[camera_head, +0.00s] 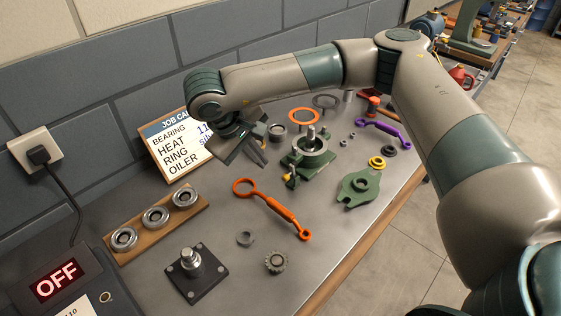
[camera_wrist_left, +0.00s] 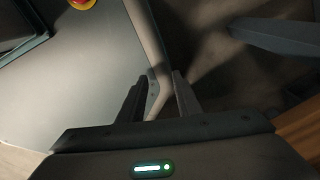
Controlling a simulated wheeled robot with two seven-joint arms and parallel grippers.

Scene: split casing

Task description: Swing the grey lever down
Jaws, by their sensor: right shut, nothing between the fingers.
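My right gripper (camera_head: 256,155) hangs over the back of the bench, left of the green casing half (camera_head: 309,163), its fingers together with nothing held. The casing half stands on the bench with a metal shaft upright in it and small yellow fittings at its left side. I cannot make out a grey lever for certain; the right gripper and forearm cover the area just left of the casing. My left gripper (camera_wrist_left: 160,88) shows only in the left wrist view. Its fingers are apart and empty, above the floor beside a grey surface.
A loose green casing part (camera_head: 357,188), an orange ring tool (camera_head: 272,207) and a purple one (camera_head: 384,131) lie on the bench. A wooden rack of bearings (camera_head: 155,217), a black plate with a post (camera_head: 195,275) and a job card (camera_head: 174,144) stand left.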

